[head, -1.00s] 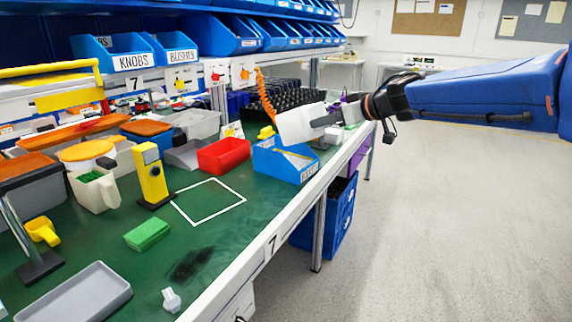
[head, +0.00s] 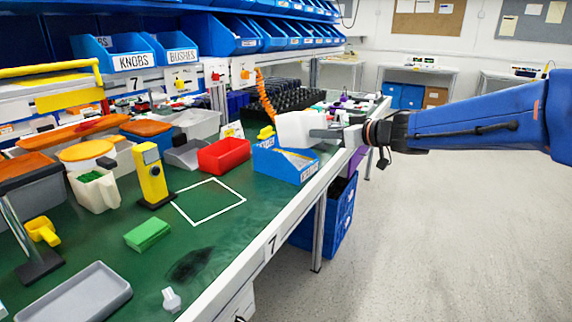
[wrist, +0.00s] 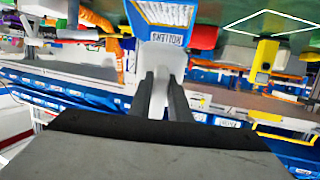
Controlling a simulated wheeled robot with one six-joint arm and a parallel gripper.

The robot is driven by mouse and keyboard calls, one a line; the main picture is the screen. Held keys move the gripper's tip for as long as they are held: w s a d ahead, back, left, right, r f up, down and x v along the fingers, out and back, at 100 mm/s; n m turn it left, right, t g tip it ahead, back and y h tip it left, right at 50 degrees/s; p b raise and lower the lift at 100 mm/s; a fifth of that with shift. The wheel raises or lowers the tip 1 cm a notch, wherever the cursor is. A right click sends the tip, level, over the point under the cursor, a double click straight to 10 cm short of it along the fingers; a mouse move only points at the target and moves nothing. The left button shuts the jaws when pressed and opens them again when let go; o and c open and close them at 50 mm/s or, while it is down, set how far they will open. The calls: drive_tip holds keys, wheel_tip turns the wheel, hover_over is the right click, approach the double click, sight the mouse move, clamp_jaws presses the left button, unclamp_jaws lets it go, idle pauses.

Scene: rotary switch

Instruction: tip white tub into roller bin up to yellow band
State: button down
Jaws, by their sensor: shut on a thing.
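The white tub (head: 296,130) is held above the back of the blue roller bin (head: 268,163) and looks close to level. My gripper (head: 328,133) is shut on the tub's right side. In the wrist view, the two dark fingers of my gripper (wrist: 161,85) flank the pale tub (wrist: 172,62), with the bin's label (wrist: 172,38) upside down beyond it. Pale grey contents (head: 296,160) show inside the bin. I cannot make out a yellow band in the bin, nor the inside of the tub. No falling pieces are visible.
A red bin (head: 224,155) stands left of the roller bin. An orange coiled cord (head: 265,95) hangs behind the tub. Black parts in a rack (head: 290,98) stand further back. The white-outlined square (head: 210,202) on the green bench is empty.

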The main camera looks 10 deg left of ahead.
sight(314, 140)
drive_tip(key=shift+w+a+f+t+y, duration=0.1)
drive_tip(key=shift+f+t+y, duration=0.3)
drive_tip(key=shift+f, duration=0.45)
drive_tip(key=shift+w+a+f+t+y, duration=0.1)
drive_tip(key=shift+f+t+y, duration=0.25)
drive_tip(key=shift+f, duration=0.5)
drive_tip(key=shift+r, duration=0.1)
drive_tip(key=shift+r, duration=1.45)
